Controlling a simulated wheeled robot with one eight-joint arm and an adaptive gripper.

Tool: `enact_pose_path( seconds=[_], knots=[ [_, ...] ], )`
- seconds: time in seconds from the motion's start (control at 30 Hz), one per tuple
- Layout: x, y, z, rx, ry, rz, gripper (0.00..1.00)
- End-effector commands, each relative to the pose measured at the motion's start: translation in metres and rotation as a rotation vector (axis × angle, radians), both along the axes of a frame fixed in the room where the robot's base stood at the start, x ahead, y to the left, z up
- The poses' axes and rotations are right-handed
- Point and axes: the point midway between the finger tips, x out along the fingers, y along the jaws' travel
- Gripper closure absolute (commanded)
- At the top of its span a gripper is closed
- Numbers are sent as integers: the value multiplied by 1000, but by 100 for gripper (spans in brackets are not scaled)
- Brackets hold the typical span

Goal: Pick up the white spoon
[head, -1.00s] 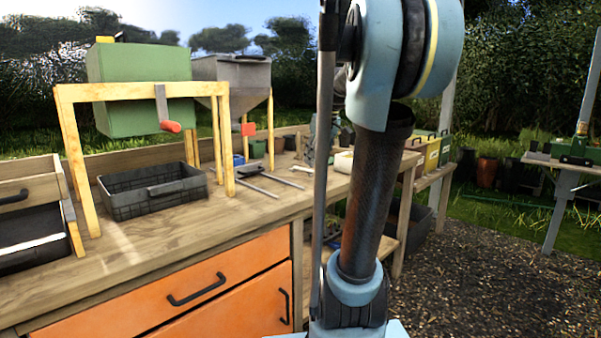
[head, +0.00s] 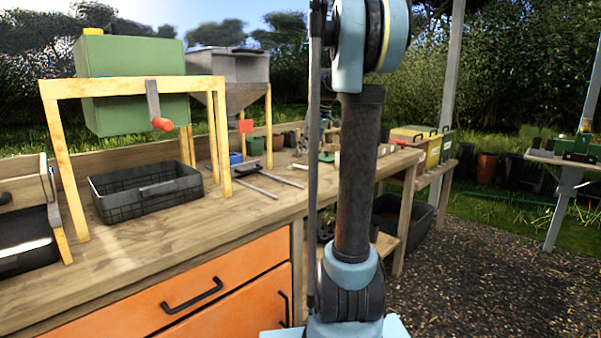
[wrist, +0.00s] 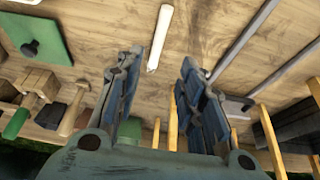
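A slender white piece (wrist: 160,38), which looks like the white spoon, lies on the wooden bench top in the wrist view. Its upper end runs towards the top edge of the picture, and I cannot make out a bowl. My gripper (wrist: 160,72) has its two dark fingers spread apart with nothing between them. The white piece appears beyond and between the fingertips, apart from them. In the head view my gripper is out of the picture, and I cannot pick out the spoon with certainty.
The bench (head: 160,238) carries a black crate (head: 148,194), a wooden frame (head: 130,87) with a green box, and a grey hopper (head: 235,70). Grey rods (wrist: 243,42) lie right of the white piece in the wrist view. A green plate (wrist: 35,40) and wooden tools (wrist: 72,116) lie left.

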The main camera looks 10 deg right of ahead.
Motion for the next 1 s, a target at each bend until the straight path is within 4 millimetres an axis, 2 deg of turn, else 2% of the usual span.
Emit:
enact_pose_path(
  seconds=[0.1,0.23,0.57,0.77,1.0],
  knots=[
    [7,5,-20,0,0,0,64],
    [12,8,-37,1,0,-2,64],
    [22,13,-56,1,0,-2,64],
    [37,20,-77,1,0,-2,64],
    [42,23,-93,1,0,-2,64]
  ],
)
